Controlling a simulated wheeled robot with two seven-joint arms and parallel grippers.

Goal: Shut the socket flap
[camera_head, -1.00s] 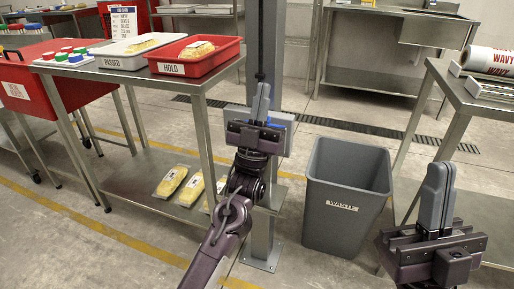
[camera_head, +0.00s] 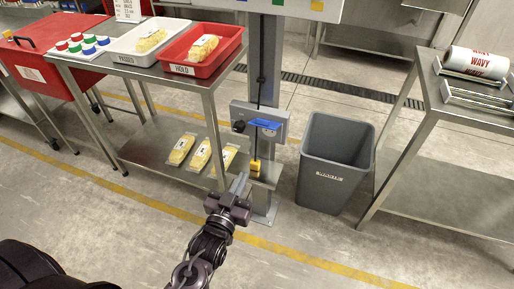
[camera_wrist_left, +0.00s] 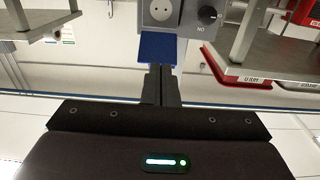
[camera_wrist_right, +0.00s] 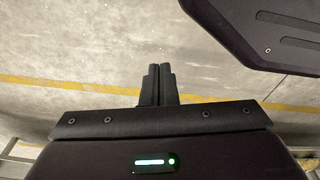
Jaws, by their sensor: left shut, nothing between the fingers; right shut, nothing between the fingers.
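The socket box (camera_head: 259,120) is grey and fixed to a post. Its blue flap (camera_head: 265,124) stands open, sticking out from the front. The left wrist view, which is upside down, shows the bare two-hole socket (camera_wrist_left: 160,12) with the blue flap (camera_wrist_left: 158,47) along its edge. My left gripper (camera_head: 240,182) is shut and empty, below the box and apart from it in the head view. In the left wrist view its fingertips (camera_wrist_left: 161,68) point toward the flap. My right gripper (camera_wrist_right: 157,70) is shut and empty over the floor, out of the head view.
A black knob (camera_head: 239,127) sits beside the socket. A steel table (camera_head: 180,79) with trays stands left. A grey waste bin (camera_head: 335,163) stands right, before another table (camera_head: 440,110).

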